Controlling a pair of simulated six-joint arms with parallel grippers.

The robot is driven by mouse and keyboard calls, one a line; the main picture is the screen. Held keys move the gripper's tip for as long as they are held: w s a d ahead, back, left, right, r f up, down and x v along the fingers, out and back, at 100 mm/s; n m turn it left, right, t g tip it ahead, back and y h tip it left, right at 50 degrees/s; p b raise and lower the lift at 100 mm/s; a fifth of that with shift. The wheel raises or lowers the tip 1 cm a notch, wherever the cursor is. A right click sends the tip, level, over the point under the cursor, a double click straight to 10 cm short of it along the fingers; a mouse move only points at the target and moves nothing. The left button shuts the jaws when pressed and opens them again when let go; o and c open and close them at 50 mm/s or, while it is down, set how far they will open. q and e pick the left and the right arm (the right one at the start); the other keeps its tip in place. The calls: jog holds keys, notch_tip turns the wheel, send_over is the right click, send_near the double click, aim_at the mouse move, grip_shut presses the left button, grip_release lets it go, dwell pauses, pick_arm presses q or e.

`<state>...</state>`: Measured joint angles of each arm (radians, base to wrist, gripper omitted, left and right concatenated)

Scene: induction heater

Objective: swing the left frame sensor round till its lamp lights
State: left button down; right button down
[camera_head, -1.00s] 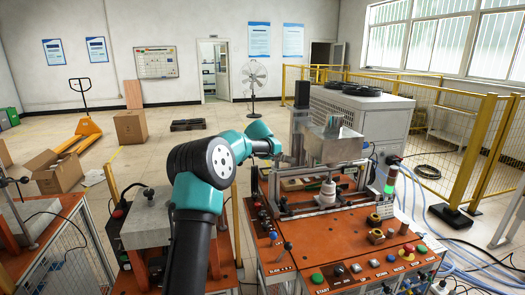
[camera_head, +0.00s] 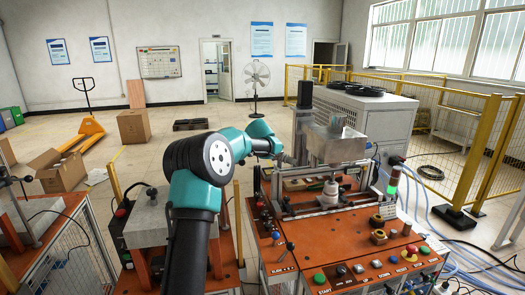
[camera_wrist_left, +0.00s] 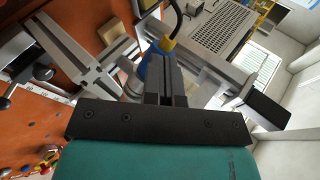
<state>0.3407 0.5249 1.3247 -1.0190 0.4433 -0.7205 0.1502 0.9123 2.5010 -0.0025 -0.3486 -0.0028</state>
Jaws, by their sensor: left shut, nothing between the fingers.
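In the left wrist view a blue sensor body (camera_wrist_left: 152,68) with a yellow part and a black cable sits among grey aluminium frame bars; I take it for the left frame sensor. My left gripper (camera_wrist_left: 165,60) is shut and empty, its fingers right at the sensor and hiding part of it. I cannot tell whether they touch it. No lit lamp shows on the sensor. In the head view my left gripper (camera_head: 289,158) is at the left side of the machine frame, small and partly hidden, and the sensor cannot be made out. My right gripper is not in view.
The orange bench (camera_head: 345,250) carries buttons and knobs along its front. A metal box (camera_head: 335,145) stands above the bench, with a white insulator-like part (camera_head: 330,191) below it. A signal tower (camera_head: 393,180) glows green at right. Grey frame bars (camera_wrist_left: 85,55) surround the gripper closely.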

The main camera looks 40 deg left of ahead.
pick_arm(q)
jog(key=s+a+v, duration=0.1)
jog(key=v, duration=1)
jog(key=shift+s+a, duration=0.2)
jog(key=shift+a, duration=0.05)
jog(key=w+d+f, duration=0.1)
jog(key=d+f, duration=0.1)
jog(key=d, duration=0.5)
jog(key=w+d+f+m+h, duration=0.1)
jog(key=w+d+f, duration=0.1)
jog(key=d, duration=0.6)
jog(key=shift+w+f, duration=0.3)
jog(key=shift+f, duration=0.25)
send_near(296, 164)
jog(key=shift+d+f+x, duration=0.1)
jog(key=shift+f+x, duration=0.05)
jog(key=shift+x, duration=1.7)
jog(key=shift+d+f+x, duration=0.1)
jog(key=shift+f+x, duration=0.05)
jog(key=shift+x, duration=1.7)
jog(key=shift+s, duration=0.2)
